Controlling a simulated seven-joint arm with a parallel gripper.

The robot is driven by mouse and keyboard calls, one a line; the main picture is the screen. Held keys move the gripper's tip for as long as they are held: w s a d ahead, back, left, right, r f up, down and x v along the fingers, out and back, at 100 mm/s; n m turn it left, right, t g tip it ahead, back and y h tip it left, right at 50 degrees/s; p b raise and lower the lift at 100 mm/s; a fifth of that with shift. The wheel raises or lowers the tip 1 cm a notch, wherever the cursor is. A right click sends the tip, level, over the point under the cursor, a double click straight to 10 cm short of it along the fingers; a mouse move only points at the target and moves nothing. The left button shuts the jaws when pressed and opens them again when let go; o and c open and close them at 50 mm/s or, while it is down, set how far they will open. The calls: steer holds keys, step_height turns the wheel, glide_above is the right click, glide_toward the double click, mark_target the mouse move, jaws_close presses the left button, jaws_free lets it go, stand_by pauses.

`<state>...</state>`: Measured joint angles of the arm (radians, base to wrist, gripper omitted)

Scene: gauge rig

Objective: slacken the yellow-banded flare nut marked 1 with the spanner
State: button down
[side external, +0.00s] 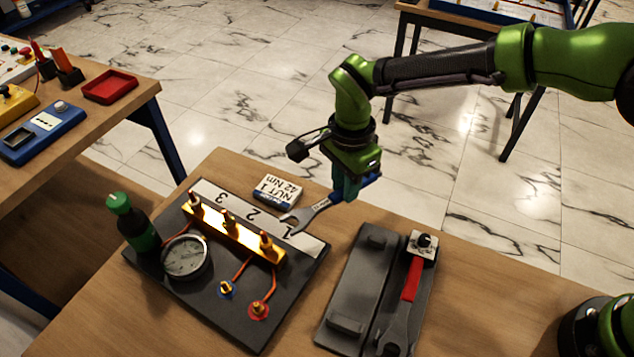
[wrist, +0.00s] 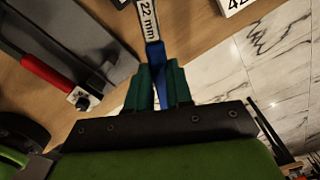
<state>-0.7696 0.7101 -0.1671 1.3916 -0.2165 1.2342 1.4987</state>
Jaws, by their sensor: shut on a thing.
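My gripper (side external: 345,190) is shut on the blue handle of a spanner (side external: 318,208) and holds it beside the gauge rig. The spanner's open grey jaw points left, near the printed 1 on the white strip (side external: 312,246); I cannot tell its height above it. In the wrist view, my green fingers (wrist: 158,85) clasp the spanner (wrist: 148,22), marked 22 mm; its jaw is out of frame. The fitting nearest the 1, at the manifold's right end, is the nut (side external: 266,241). The jaw is apart from it. Its yellow band is too small to make out.
The rig's black board (side external: 202,296) carries a brass manifold (side external: 240,243), a round gauge (side external: 185,257) and a green-capped bottle (side external: 138,225). A card (side external: 276,189) reads NUT 1 42 Nm. A dark tool tray (side external: 345,292) holds a red-handled tool (side external: 411,278); its left side is empty.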

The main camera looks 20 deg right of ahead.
steer(key=shift+r, duration=1.7)
steer(key=shift+a, duration=0.1)
